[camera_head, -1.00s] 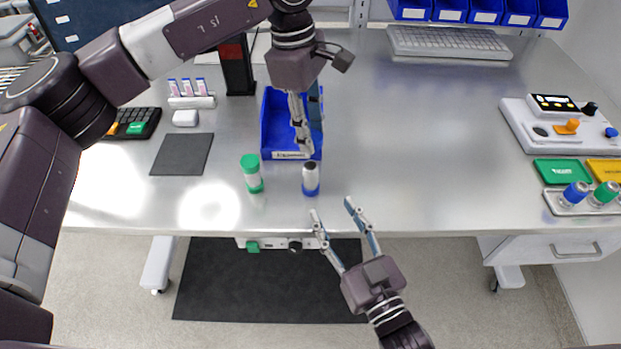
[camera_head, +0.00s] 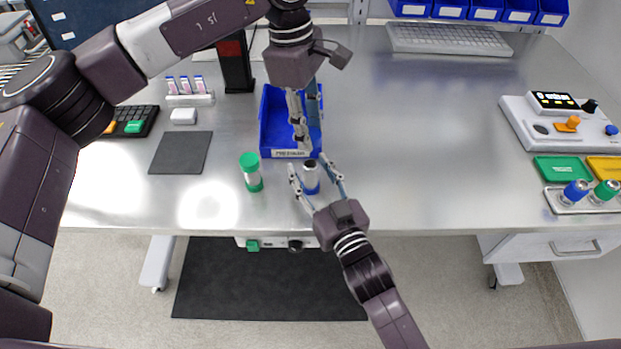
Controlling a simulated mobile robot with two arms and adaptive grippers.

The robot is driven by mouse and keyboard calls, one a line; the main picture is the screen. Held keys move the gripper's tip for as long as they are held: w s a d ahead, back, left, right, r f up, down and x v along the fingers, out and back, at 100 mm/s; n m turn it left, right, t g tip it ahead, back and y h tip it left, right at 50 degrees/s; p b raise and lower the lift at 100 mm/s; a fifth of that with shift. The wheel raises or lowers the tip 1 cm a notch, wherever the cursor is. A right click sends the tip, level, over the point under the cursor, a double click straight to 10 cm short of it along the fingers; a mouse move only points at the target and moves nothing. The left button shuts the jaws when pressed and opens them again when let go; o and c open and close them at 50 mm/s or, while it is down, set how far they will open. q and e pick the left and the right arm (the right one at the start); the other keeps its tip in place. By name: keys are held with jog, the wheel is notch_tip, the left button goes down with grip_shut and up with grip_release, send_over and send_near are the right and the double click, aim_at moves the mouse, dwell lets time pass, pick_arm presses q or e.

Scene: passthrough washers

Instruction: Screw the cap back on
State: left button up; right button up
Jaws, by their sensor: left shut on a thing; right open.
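An uncapped jar (camera_head: 311,181) with a dark open top and a blue base stands upright on the table, in front of the blue bin. My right gripper (camera_head: 308,165) is open, with one finger on each side of the jar; I cannot tell whether they touch it. My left gripper (camera_head: 304,142) is higher, above the front of the blue bin and just behind the jar. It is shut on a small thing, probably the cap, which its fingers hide. A second jar (camera_head: 251,174) with a green cap and green base stands to the left.
The blue bin (camera_head: 269,128) with a white label sits behind the jar. A dark mat (camera_head: 181,153), a white box (camera_head: 183,116) and a vial rack (camera_head: 191,100) lie to the left. A tray of jars (camera_head: 552,206) is far right. The table's middle right is clear.

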aim_at(310, 164)
grip_shut()
dwell(0.4)
pick_arm(q)
jog(key=shift+f, duration=2.5)
jog(key=shift+f, duration=0.1)
jog(key=shift+f, duration=0.75)
jog(key=shift+f, duration=0.45)
jog(key=shift+f, duration=0.2)
